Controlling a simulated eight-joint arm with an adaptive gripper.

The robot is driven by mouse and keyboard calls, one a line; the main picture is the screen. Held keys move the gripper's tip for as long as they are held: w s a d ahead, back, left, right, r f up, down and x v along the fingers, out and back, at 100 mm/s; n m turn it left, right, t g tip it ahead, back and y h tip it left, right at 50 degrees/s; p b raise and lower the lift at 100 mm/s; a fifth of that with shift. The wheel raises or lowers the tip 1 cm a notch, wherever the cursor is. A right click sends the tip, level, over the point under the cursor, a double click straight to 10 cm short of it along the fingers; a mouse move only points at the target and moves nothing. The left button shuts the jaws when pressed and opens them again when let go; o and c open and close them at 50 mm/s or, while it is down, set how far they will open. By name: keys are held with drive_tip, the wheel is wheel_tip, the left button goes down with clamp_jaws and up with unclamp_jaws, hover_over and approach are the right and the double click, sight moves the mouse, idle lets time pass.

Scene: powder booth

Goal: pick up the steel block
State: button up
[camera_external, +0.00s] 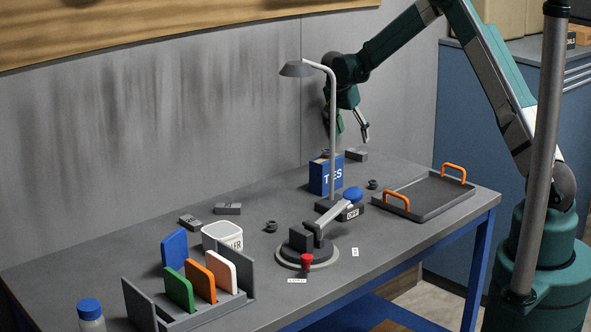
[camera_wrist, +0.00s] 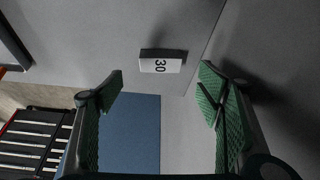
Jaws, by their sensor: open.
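Several small grey blocks lie on the grey bench. In the wrist view a grey block (camera_wrist: 160,63) with a white face marked "30" lies ahead of the fingertips, apart from them. In the external view, one block (camera_external: 357,155) lies below my gripper (camera_external: 353,131) at the back of the bench, and another shows partly behind the lamp post. Two more blocks lie farther left, one (camera_external: 228,208) flat near the wall and one (camera_external: 190,221) beside it. My gripper is open and empty above the bench, pointing down; its fingers (camera_wrist: 160,82) are spread wide.
A lamp (camera_external: 331,110) with a tall post stands close to my gripper. A blue box (camera_external: 326,175) stands below it. A tray (camera_external: 432,194) with orange handles is at the right. A clamp (camera_external: 308,244), white tub (camera_external: 222,236) and rack of coloured panels (camera_external: 192,315) stand nearer the front.

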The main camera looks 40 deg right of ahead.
sight(356, 151)
drive_tip(key=shift+x, duration=1.2)
drive_tip(key=shift+x, duration=2.6)
drive_tip(key=c, duration=1.2)
drive_tip(key=shift+r, duration=5.05)
